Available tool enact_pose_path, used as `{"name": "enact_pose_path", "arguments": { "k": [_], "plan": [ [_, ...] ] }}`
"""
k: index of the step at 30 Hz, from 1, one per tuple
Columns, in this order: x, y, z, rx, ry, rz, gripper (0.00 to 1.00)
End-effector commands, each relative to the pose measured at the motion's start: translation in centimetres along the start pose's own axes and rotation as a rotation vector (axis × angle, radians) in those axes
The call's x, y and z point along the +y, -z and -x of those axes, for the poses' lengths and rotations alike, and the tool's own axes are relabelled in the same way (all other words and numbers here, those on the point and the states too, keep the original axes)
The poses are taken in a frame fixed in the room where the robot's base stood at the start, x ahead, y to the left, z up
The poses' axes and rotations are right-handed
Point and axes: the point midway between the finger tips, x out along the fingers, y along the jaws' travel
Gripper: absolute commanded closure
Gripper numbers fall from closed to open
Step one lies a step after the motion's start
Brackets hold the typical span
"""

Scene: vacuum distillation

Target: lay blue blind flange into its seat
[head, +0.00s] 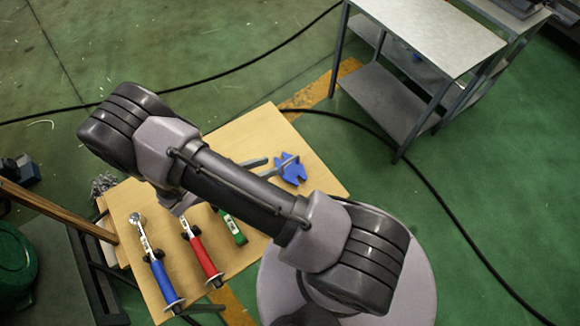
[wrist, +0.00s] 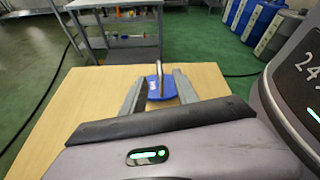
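The blue blind flange (head: 291,172) is at the right part of the wooden tabletop. In the wrist view the blue flange (wrist: 161,90) shows as a flat blue piece with an upright metal handle (wrist: 159,69). My gripper (wrist: 160,82) is open, with one grey finger to each side of the handle and a gap on both sides. In the head view my gripper (head: 271,164) partly covers the flange, and my arm hides much of the tabletop. I cannot tell how high the fingers are above the wood. No seat for the flange is recognisable.
The wooden table (head: 322,180) also bears a blue-handled tool (head: 163,281), a red-handled tool (head: 206,258) and a green-handled tool (head: 234,228). A grey metal shelf table (head: 440,35) stands at upper right. Black cables (head: 440,195) cross the green floor.

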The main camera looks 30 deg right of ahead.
Motion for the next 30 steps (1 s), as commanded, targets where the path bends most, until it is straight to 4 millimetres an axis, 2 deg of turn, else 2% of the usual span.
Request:
{"name": "enact_pose_path", "arguments": {
  "k": [1,3,7,13,16,22,27,30],
  "plan": [
    [0.0,0.2,-1.3,0.001,0.004,0.000,0.64],
    [0.0,0.2,-2.6,0.001,0.004,-0.001,0.64],
    [0.0,0.2,-4.0,0.002,0.002,-0.001,0.64],
    [0.1,0.9,-7.9,0.002,0.004,-0.002,0.64],
    [0.1,0.8,-8.8,0.003,0.003,-0.003,0.64],
    [0.1,0.6,-8.8,0.003,0.001,-0.003,0.64],
    [0.1,0.6,-8.8,0.003,0.001,-0.003,0.97],
    [0.1,0.6,-8.8,0.003,0.001,-0.003,1.00]
  ]
}}
